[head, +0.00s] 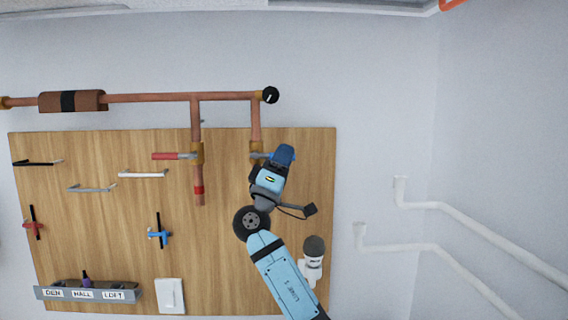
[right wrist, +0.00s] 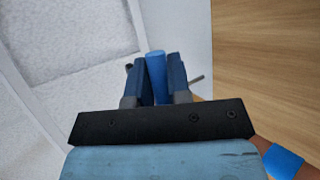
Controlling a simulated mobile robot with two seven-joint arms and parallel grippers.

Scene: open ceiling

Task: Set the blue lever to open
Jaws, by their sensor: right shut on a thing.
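The blue lever is on the right-hand copper pipe branch in the head view. Its grey stem (head: 259,156) sticks out rightward from the brass valve (head: 255,147), across the vertical pipe. My right gripper (head: 283,155) covers the lever's outer part there. In the right wrist view, the blue handle (right wrist: 155,78) stands between the two dark blue fingers of my right gripper (right wrist: 160,68), which are shut on it. A blue band (right wrist: 285,161) on the copper pipe shows at the lower right of that view. My left gripper is in neither view.
A red lever (head: 168,156) points left from the neighbouring valve. Hooks, a red cross handle (head: 34,224) and a blue cross handle (head: 159,235) are on the wooden board (head: 110,215). A labelled tray (head: 60,293) and a white switch (head: 171,295) are low. White rails (head: 455,215) stand right.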

